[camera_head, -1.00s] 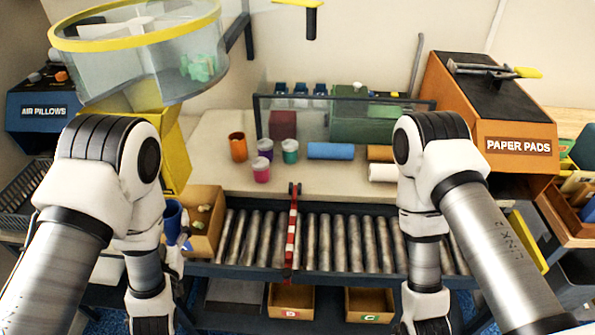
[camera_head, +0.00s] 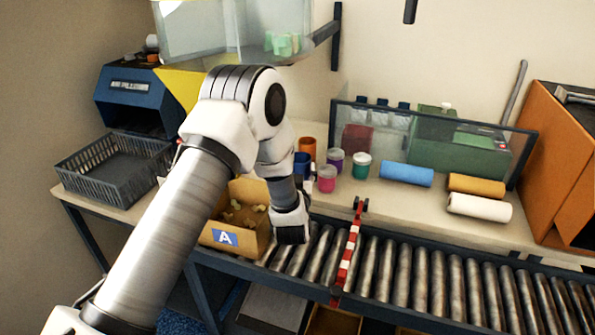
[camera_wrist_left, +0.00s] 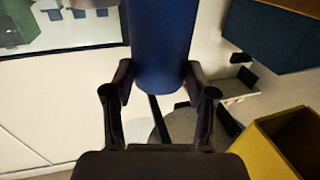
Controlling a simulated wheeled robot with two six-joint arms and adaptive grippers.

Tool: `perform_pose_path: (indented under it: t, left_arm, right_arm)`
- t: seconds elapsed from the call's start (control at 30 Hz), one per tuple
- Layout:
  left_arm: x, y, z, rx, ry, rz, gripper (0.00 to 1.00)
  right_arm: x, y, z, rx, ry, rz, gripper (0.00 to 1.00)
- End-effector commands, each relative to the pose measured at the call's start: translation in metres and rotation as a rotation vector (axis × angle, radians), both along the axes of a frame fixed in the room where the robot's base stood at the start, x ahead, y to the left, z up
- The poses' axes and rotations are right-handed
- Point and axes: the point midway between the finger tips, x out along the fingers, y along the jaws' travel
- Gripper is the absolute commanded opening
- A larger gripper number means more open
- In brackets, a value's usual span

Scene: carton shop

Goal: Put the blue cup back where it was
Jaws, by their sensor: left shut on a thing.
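The blue cup (camera_wrist_left: 162,42) fills the top middle of the left wrist view, between the two fingers of my left gripper (camera_wrist_left: 162,85), which is shut on it. In the head view the blue cup (camera_head: 301,162) shows just past my left wrist, in front of the orange cup (camera_head: 308,147) and left of the pink-and-white jar (camera_head: 327,178). My left gripper is mostly hidden behind its own arm there. Whether the cup's base touches the bench (camera_head: 400,205) cannot be told. My right gripper is out of view.
Purple (camera_head: 335,161) and teal (camera_head: 361,167) jars stand close to the cup. Carton A (camera_head: 226,237) sits left of the roller conveyor (camera_head: 440,275), which has a red-and-white bar (camera_head: 347,258) across it. Rolls (camera_head: 406,174) lie to the right.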

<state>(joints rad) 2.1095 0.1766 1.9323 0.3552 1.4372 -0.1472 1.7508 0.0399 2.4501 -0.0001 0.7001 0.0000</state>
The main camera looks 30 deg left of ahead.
Motion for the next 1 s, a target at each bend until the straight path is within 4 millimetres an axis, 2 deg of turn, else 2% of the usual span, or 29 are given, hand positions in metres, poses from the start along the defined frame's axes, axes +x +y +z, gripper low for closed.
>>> perform_pose_path:
  t: [0.13, 0.3, 0.57, 0.9, 0.93, 1.0]
  left_arm:
    - [0.036, 0.03, -0.003, 0.0, -0.002, 0.002, 0.17]
    - [0.061, 0.049, -0.007, 0.001, 0.0, -0.001, 0.17]
    - [0.064, 0.051, -0.042, 0.002, 0.001, -0.002, 0.17]
    - [0.064, 0.05, -0.048, 0.001, 0.0, -0.002, 0.17]
    - [0.064, 0.05, -0.047, 0.001, 0.0, -0.002, 0.67]
    - [0.064, 0.05, -0.046, 0.001, 0.0, -0.002, 0.85]
  right_arm:
    - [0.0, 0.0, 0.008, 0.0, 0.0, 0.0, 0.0]
    - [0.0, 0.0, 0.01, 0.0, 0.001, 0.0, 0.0]
    - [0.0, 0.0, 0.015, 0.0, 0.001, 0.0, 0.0]
    - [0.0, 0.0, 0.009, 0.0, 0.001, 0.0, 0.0]
    - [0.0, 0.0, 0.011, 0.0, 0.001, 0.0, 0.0]
    - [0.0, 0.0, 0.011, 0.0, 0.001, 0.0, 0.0]
